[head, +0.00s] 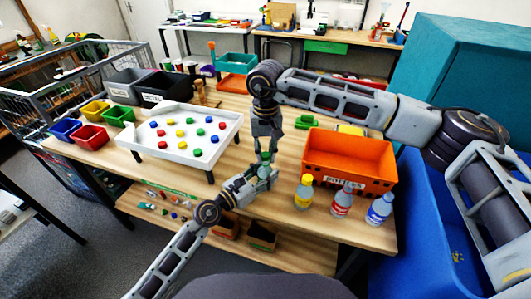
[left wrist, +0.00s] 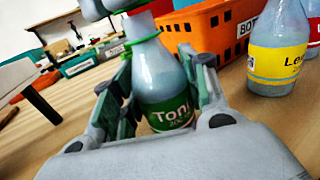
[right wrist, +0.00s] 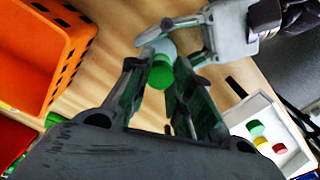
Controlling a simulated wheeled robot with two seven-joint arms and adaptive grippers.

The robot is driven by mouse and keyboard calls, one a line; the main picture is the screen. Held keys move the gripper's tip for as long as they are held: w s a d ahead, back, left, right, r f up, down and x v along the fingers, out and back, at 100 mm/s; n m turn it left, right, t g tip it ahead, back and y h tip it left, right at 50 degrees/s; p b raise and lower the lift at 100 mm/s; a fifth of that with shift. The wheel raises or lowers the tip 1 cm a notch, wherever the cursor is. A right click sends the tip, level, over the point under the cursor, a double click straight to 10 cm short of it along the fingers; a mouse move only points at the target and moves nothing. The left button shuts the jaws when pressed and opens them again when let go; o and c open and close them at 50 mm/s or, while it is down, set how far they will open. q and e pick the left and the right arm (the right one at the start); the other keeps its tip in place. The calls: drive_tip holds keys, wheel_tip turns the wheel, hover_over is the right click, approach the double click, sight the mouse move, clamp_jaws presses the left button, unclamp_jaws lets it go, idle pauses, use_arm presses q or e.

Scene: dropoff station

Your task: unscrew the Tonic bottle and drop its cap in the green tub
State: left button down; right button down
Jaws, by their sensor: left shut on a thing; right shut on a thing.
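The Tonic bottle (left wrist: 167,95), grey with a green label, stands upright between the fingers of my left gripper (left wrist: 160,110) in the left wrist view. In the head view my left gripper (head: 262,177) and right gripper (head: 265,152) meet near the table's front edge and largely hide the bottle. My right gripper (right wrist: 160,85) is above the bottle, shut on its green cap (right wrist: 161,72). Whether the cap is still threaded on the neck cannot be told. The green tub (head: 117,116) is at the left of the table, among yellow, blue and red tubs.
An orange crate (head: 350,158) is right of my grippers, with yellow-, red- and blue-capped bottles before it. The Lemon bottle (left wrist: 278,55) is close by. A white tray on legs (head: 181,165) with colored pieces stands between my grippers and the tubs.

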sight(265, 154)
drive_tip(key=shift+r, duration=0.5)
idle(0.3)
drive_tip(key=shift+r, duration=1.95)
use_arm(q)
drive_tip(key=c, duration=0.7)
unclamp_jaws()
drive_tip(key=shift+s+a, duration=0.1)
drive_tip(key=shift+a, duration=0.05)
drive_tip(key=shift+v, duration=5.85)
